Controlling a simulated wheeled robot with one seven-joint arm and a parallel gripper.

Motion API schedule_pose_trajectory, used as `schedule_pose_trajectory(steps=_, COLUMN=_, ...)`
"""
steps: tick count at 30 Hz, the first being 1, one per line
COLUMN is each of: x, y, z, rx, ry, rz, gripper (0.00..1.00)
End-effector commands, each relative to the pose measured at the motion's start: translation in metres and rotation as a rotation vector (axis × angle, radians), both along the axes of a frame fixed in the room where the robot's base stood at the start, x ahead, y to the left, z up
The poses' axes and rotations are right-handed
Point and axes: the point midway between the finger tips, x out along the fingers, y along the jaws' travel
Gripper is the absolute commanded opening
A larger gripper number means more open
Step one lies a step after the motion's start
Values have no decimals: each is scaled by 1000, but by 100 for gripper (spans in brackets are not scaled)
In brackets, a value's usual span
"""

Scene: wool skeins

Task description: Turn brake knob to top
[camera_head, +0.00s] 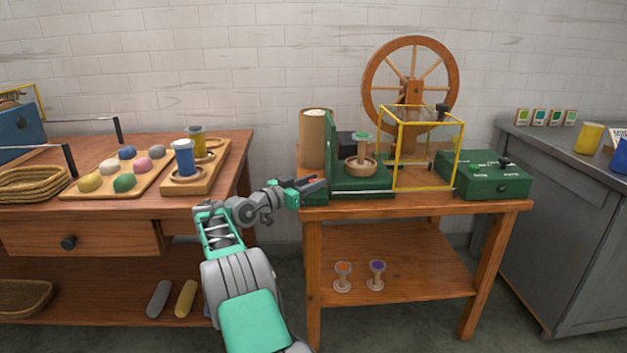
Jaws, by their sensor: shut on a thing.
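My gripper (313,187) is at the left front corner of the green spinning stand (362,184), level with its base. Its jaws are shut on a small part there, which I take to be the brake knob. The jaws hide the knob, so I cannot tell which way it points. A yellow wire guard (398,150) and a large wooden wheel (411,86) are to the right and behind.
A green control box (492,184) with a black knob sits on the wooden table (420,204) at right. A brown cylinder (316,139) stands behind my gripper. The left table (110,203) holds wool balls, spools and baskets. Two bobbins rest on the lower shelf (420,270).

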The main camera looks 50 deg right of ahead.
Motion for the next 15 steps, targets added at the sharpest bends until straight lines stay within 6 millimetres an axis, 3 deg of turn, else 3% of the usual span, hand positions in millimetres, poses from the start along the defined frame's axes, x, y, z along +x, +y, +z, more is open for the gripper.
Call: schedule_pose_trajectory(steps=15, x=-1, y=-1, z=-1, rx=0, ry=2, rz=-41, gripper=0)
